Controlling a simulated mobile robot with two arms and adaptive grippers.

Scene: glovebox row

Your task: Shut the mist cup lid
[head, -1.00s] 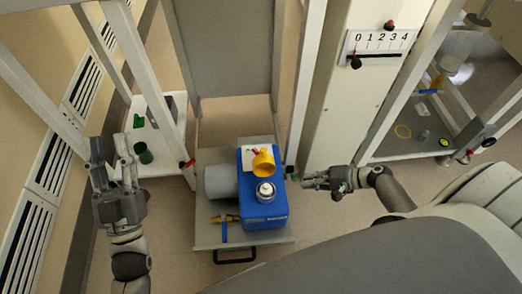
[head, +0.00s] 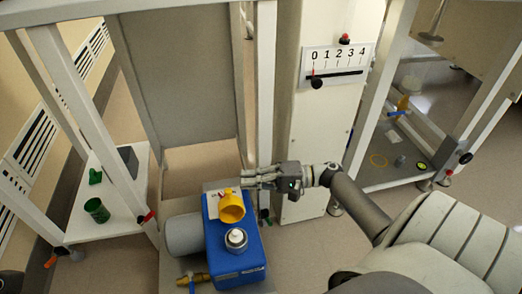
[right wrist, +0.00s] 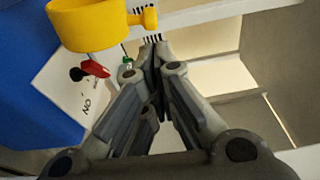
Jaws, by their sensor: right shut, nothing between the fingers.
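A blue box-shaped device (head: 238,262) stands on a low shelf. A yellow cup-shaped lid (head: 231,207) sits tilted on its top at the back, its open side facing the front. A round silver cup with a white centre (head: 236,239) stands uncovered in front of it. My right gripper (head: 250,181) is shut and empty, just behind and right of the yellow lid. In the right wrist view, the yellow lid (right wrist: 88,27) with its side tab is at upper left, and my fingertips (right wrist: 152,45) are close below the tab, apparently apart from it. My left gripper is not clearly in view.
A white panel with a red switch (right wrist: 95,68) lies beside the lid. A grey cylinder (head: 185,235) and a brass fitting (head: 195,279) are left of the device. A white frame post (head: 265,105) rises close by my right gripper. A numbered slider scale (head: 336,65) is behind.

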